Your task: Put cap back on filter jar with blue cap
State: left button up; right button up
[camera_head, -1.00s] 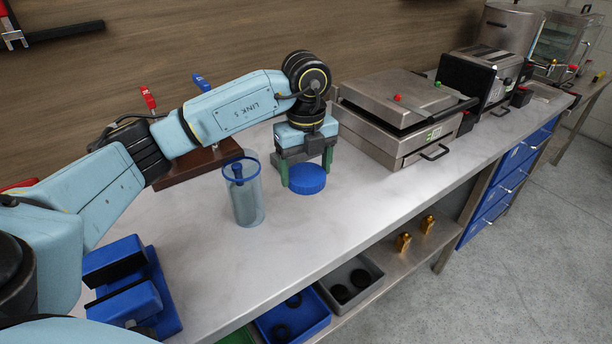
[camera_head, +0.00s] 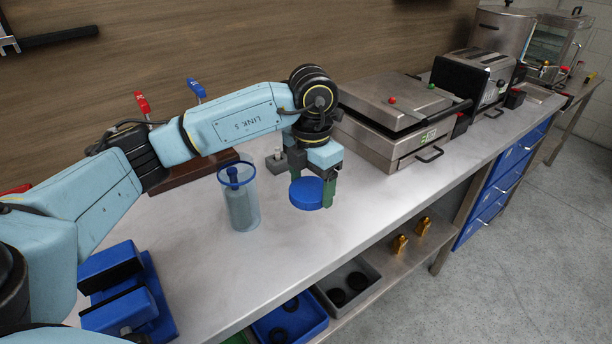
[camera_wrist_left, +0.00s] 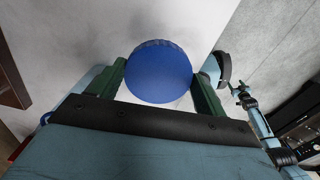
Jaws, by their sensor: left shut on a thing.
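The filter jar (camera_head: 243,208) is a clear, bluish cylinder standing upright on the counter. Its blue-rimmed top is open, and a dark blue piece shows inside its mouth. My left gripper (camera_head: 313,188) is to the right of the jar, apart from it, and shut on the round blue cap (camera_head: 306,194). The cap looks slightly tilted and held above the counter. One finger is partly hidden behind it in the head view. In the left wrist view, the cap (camera_wrist_left: 158,72) sits between the two green fingers.
A brown wooden block (camera_head: 190,172) with red and blue handled pieces stands behind the jar. A small grey piece (camera_head: 276,161) is behind the gripper. A steel press (camera_head: 392,115) stands to the right. A blue fixture (camera_head: 125,290) is front left.

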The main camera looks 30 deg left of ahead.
pick_arm(q)
jog(key=m, duration=0.2)
jog(key=d+m, duration=0.1)
jog(key=m, duration=0.4)
jog(key=shift+s+d+f, duration=0.2)
jog(key=shift+s+d, duration=0.1)
jog(key=shift+s, duration=0.1)
jog(key=m, duration=0.3)
jog(key=d+m, duration=0.1)
jog(key=m, duration=0.1)
jog(key=shift+s+f, duration=0.1)
jog(key=shift+s, duration=0.2)
jog(key=m, duration=0.4)
jog(key=shift+s+d+f+m, duration=0.15)
jog(key=shift+s+d+m, duration=0.15)
jog(key=shift+d+m, duration=0.1)
jog(key=d+m, duration=0.1)
jog(key=m, duration=0.4)
jog(key=s+d+m, duration=0.1)
jog(key=m, duration=0.4)
jog(key=s+f+m, duration=0.1)
jog(key=m, duration=0.4)
jog(key=shift+s+d+m, duration=0.15)
jog(key=shift+d+m, duration=0.25)
